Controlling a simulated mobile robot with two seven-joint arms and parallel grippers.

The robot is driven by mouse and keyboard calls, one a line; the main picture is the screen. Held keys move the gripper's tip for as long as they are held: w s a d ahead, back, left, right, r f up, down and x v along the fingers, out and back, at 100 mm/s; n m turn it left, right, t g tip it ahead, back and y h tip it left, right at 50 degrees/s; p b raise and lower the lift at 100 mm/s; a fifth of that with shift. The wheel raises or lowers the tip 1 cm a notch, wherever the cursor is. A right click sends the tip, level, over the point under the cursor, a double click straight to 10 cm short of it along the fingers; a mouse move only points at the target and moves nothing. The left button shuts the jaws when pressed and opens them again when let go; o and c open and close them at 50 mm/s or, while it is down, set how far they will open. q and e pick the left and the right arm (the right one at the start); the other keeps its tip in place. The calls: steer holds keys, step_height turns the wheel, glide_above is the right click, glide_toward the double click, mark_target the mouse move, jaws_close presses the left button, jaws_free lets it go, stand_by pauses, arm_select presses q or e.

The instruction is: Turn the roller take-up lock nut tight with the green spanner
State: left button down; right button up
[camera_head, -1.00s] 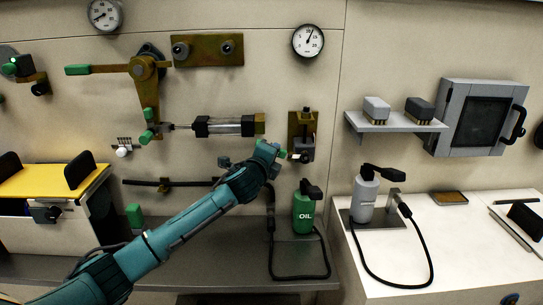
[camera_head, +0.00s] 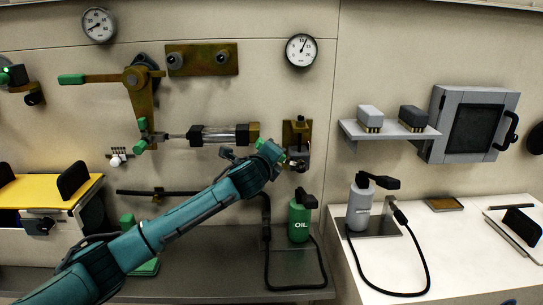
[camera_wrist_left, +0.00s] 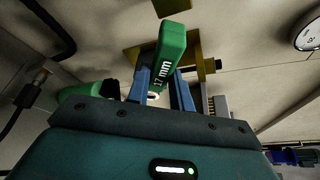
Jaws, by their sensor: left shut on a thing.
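My left gripper (camera_head: 277,156) is in front of the wall, just left of the roller take-up (camera_head: 299,132), a brass plate with a dark block and screw. In the left wrist view my left gripper (camera_wrist_left: 158,92) has its blue fingers shut on the green spanner (camera_wrist_left: 170,45), whose handle reads "17 mm". The spanner's green end also shows at the gripper in the head view (camera_head: 271,151). The wrist hides much of the spanner and its jaw. I cannot make out the lock nut or whether the spanner sits on it. My right gripper is not in view.
A green oil can (camera_head: 299,222) with a hose stands below the take-up. A cylinder (camera_head: 222,134) and a green-handled lever (camera_head: 102,77) are on the wall to the left. A grey can (camera_head: 359,208) stands on the white bench (camera_head: 470,254) at right.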

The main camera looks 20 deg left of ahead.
arm_select(q)
steer(key=shift+s+d+f, duration=0.1)
steer(key=shift+s+d, duration=0.25)
steer(key=shift+s, duration=0.55)
steer(key=shift+s+d+r, duration=0.1)
steer(key=shift+s+d, duration=0.25)
steer(key=shift+s, duration=0.5)
steer(key=shift+s+d+f, duration=0.1)
steer(key=shift+s+d, duration=0.25)
steer(key=shift+s, duration=0.55)
